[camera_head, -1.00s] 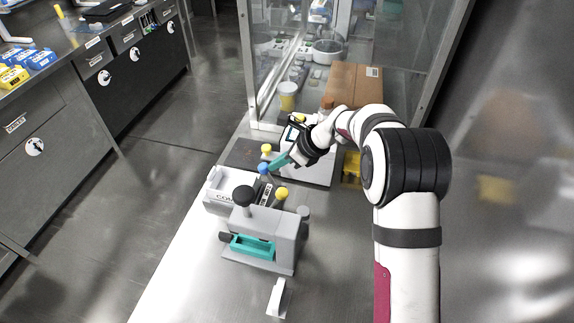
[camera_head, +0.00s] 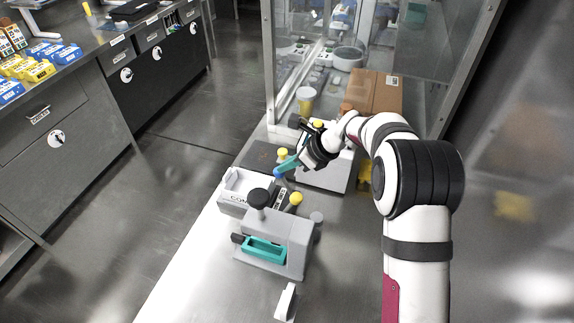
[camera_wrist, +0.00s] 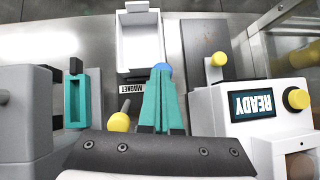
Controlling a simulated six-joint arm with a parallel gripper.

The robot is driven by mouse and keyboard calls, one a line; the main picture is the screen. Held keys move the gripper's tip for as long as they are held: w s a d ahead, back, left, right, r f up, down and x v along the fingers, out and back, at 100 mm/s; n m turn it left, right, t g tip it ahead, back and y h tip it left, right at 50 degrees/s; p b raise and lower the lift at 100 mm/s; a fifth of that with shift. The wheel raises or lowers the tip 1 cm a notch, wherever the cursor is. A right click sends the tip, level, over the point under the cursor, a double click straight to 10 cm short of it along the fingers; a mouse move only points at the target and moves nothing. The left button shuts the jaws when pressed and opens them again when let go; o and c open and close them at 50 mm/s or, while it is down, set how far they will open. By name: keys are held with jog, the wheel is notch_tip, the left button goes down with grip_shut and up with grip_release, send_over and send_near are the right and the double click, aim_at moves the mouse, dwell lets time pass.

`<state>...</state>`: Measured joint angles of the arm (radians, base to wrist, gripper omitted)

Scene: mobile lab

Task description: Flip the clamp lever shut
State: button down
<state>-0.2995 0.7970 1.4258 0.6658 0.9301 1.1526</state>
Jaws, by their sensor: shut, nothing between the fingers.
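Several levers or posts with ball ends stand around the bench devices; I cannot tell for sure which is the clamp lever. A blue ball (camera_wrist: 162,68) shows right at my fingertips in the wrist view, and also in the head view (camera_head: 278,173). Its stem is hidden behind the fingers. My gripper (camera_wrist: 160,78) has teal fingers, shut and empty, overlapping the blue ball; I cannot tell whether they touch. A yellow ball on a stem (camera_wrist: 120,122) is at lower left of the fingers. Another yellow ball (camera_wrist: 219,58) is to the right.
A grey device (camera_head: 290,238) with a black knob (camera_head: 258,198) and teal frame (camera_head: 264,249) stands in front. A white tray (camera_wrist: 139,40) lies beyond the fingers. A white device with a READY screen (camera_wrist: 253,105) is at right. Glass panels stand behind.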

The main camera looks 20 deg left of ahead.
jog(key=s+d+r, duration=0.1)
jog(key=d+r, duration=0.2)
jog(key=r, duration=0.6)
